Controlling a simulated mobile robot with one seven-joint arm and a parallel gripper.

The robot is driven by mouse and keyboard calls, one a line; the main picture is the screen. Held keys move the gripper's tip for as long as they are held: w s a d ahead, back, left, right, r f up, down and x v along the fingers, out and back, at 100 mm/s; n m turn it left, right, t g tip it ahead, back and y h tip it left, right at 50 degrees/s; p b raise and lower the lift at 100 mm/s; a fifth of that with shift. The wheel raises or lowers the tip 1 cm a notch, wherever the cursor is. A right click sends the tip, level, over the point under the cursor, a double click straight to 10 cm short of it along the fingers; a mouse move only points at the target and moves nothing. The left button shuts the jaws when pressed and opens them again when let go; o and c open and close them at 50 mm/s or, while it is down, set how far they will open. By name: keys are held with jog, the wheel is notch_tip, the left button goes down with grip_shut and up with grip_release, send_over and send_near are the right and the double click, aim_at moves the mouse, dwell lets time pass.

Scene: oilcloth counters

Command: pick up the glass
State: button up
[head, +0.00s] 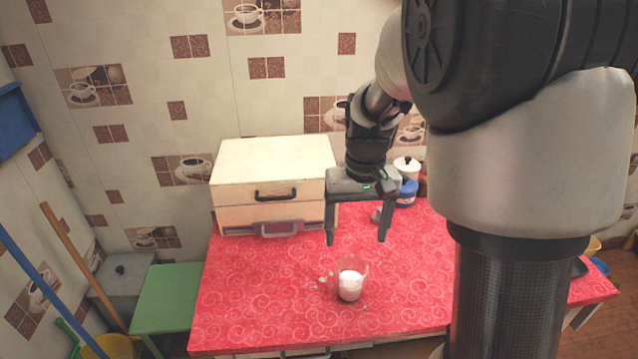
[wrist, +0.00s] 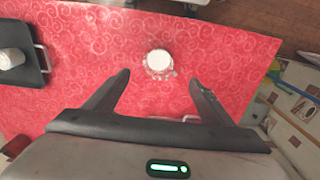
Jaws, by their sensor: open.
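The glass (head: 351,279) stands on the red patterned counter (head: 250,300), near its front edge in the head view. It is clear, with white contents. In the wrist view the glass (wrist: 158,63) shows from above, beyond the fingertips and roughly centred between them. My gripper (head: 357,240) is open and empty, fingers pointing down, above the counter and behind the glass. In the wrist view its two fingers (wrist: 159,76) are spread wide. Nothing is between them in contact.
A cream drawer box (head: 272,165) stands at the back left of the counter. A blue-and-white container (head: 407,190) stands behind my gripper. A black tray (wrist: 28,80) with a white object shows at the left of the wrist view. The counter around the glass is mostly clear, with small pale bits beside it.

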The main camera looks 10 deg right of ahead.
jog(key=b, duration=0.3)
send_near(351, 271)
jog(key=f, duration=0.2)
jog(key=s+f, duration=0.1)
jog(key=f, duration=0.1)
jog(key=s+f, duration=0.1)
jog(key=f, duration=0.1)
jog(key=shift+s+a+f, duration=0.2)
jog(key=shift+s+a, duration=0.05)
jog(key=shift+a, duration=0.15)
notch_tip(351, 271, down, 5)
jog(key=shift+d+f+b, duration=0.1)
jog(key=shift+f+b, duration=0.05)
jog(key=shift+b, duration=0.6)
jog(key=c, duration=1.3)
jog(key=shift+c, duration=0.4)
jog(key=shift+r, duration=0.25)
